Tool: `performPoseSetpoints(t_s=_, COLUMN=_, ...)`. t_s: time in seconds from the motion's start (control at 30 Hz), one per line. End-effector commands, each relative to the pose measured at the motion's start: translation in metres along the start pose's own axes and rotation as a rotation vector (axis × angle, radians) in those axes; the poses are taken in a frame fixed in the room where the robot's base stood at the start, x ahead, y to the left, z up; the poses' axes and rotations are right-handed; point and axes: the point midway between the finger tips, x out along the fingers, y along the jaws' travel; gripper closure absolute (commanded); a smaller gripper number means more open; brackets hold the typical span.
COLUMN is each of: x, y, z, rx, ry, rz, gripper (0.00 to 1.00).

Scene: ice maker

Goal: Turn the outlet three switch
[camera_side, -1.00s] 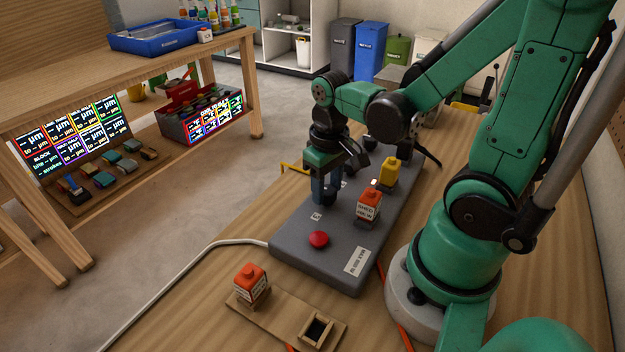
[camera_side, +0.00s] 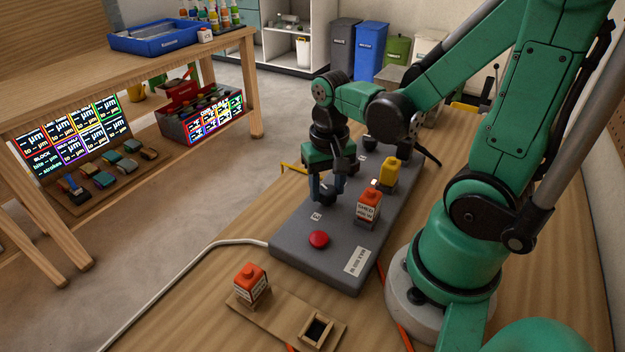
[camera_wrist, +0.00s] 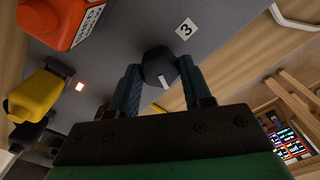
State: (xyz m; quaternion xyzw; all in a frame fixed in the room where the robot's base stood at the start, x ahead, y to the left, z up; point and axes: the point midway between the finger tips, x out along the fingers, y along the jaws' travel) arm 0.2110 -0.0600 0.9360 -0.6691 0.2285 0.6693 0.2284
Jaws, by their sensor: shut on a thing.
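The outlet three switch is a round black knob (camera_wrist: 159,67) with a white pointer line, in the wrist view beside a white label marked 3 (camera_wrist: 186,29). My gripper (camera_wrist: 160,75) has its two blue fingers against opposite sides of the knob, shut on it. The pointer line is tilted relative to the label. In the side view my gripper (camera_side: 327,196) is down at the grey power strip (camera_side: 287,240), and the fingers mostly hide the knob there.
An orange plug (camera_side: 368,207) and a yellow plug (camera_side: 389,172) stand in the strip, right of my gripper. A red button (camera_side: 318,239) is at its near end. Another orange block (camera_side: 250,282) sits on a wooden holder (camera_side: 275,307) in front. A white cable (camera_side: 190,262) runs left.

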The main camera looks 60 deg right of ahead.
Motion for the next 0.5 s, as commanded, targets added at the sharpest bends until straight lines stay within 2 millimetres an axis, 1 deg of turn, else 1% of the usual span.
performPoseSetpoints(t_s=0.5, x=0.0003, y=0.0006, z=0.0004, rx=0.491, ry=0.001, rz=0.0, gripper=1.0)
